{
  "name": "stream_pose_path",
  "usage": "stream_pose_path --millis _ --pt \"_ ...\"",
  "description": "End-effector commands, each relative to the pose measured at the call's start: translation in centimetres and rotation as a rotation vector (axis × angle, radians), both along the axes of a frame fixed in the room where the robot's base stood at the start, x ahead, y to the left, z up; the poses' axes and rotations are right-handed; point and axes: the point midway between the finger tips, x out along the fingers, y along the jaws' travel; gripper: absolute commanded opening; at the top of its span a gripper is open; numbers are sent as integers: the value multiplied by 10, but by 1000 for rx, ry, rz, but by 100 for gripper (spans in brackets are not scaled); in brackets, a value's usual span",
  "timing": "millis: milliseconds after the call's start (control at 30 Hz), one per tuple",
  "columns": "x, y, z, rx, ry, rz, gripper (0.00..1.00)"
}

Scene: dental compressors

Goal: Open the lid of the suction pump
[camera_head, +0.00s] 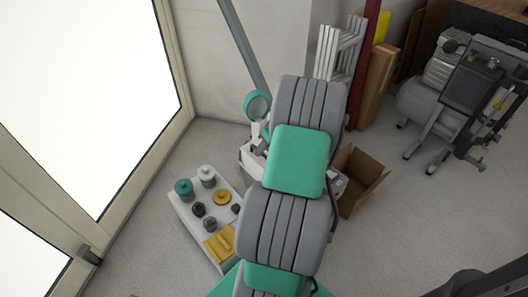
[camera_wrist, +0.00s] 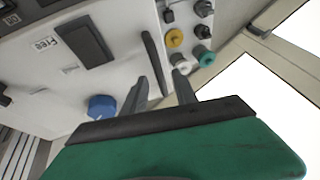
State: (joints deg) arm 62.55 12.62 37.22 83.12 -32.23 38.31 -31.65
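A white machine with a flat panel (camera_wrist: 112,62) fills much of the wrist view. I take it to be the suction pump. The panel has a black rectangular part (camera_wrist: 86,40), a "Free" label, a slim black bar like a handle (camera_wrist: 152,58) and a blue knob (camera_wrist: 101,107). My gripper (camera_wrist: 159,77) is open, its two grey fingers apart near the bar's lower end. I cannot tell if they touch it. In the head view the white machine (camera_head: 250,158) is mostly hidden under my arm, and my gripper is hidden. I cannot make out whether a lid is raised.
An open cardboard box (camera_head: 361,180) sits right. A compressor (camera_head: 430,105) stands far right. Glazed doors line the left.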

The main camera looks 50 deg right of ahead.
Motion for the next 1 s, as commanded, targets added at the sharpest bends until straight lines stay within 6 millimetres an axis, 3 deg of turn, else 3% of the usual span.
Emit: stream_pose_path --millis 333,733,1000 --pt "4 1 -7 -1 0 -2 33" --pt "4 1 -7 -2 0 -1 1" --pt "4 1 -7 -2 0 -1 0"
